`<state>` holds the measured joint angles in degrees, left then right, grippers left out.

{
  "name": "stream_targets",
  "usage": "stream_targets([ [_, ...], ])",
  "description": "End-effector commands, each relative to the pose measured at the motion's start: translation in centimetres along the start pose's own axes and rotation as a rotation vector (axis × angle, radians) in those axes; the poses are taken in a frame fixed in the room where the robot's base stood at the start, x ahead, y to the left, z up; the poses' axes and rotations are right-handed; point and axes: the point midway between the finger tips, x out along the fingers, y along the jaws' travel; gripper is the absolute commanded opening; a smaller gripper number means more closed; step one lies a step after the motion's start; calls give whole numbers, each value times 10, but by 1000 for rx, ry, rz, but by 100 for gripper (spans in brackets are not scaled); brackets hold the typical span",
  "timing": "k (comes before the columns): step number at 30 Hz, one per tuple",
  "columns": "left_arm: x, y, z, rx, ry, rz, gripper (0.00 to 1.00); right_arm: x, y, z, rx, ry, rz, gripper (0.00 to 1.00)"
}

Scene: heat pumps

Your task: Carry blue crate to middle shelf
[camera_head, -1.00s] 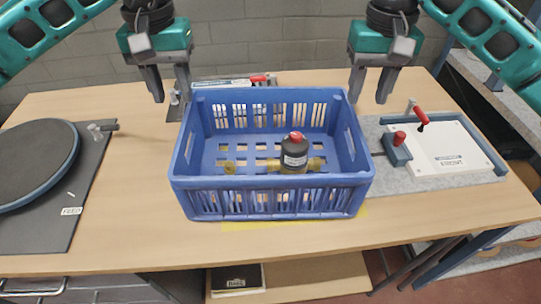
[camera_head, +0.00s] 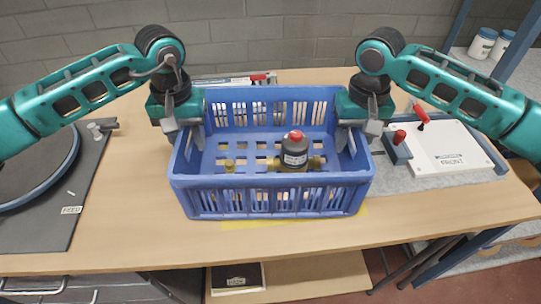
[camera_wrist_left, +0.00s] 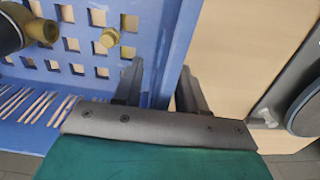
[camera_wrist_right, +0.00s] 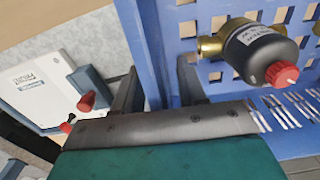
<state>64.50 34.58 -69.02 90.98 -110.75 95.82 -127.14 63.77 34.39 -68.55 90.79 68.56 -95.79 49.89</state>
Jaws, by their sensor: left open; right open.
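The blue crate (camera_head: 270,180) stands on the wooden table. Inside it are a black valve with a red cap (camera_head: 295,150) and brass ends, and a small brass fitting (camera_head: 229,165). My left gripper (camera_head: 187,140) is open at the crate's left wall, one finger inside and one outside, as the left wrist view (camera_wrist_left: 158,85) shows. My right gripper (camera_head: 356,140) is open at the right wall, which lies between its fingers in the right wrist view (camera_wrist_right: 158,85). The fingers do not appear closed on either wall. The middle shelf cannot be made out for certain.
A white board fixture with red-handled clamps (camera_head: 450,148) stands right of the crate. A dark round turntable (camera_head: 35,165) lies on a mat at the left. A shelf unit with white jars (camera_head: 482,43) is at the back right. The table in front of the crate is clear.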

Motion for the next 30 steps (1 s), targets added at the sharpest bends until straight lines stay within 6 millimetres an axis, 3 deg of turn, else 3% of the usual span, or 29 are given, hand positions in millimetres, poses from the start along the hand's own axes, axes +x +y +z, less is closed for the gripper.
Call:
stream_targets([
  [6, 0, 0, 0, 0, 0, 0, 41, 0, 0, 0, 0, 0, 0, 41],
  [19, 0, 0, 0, 1, 0, 0, 0, 0, 0, 0, 0, 0, 0, 0],
  [30, -1, 0, 0, 1, 1, 1, 0, 0, 0, 0, 0, 0, -1, 0],
])
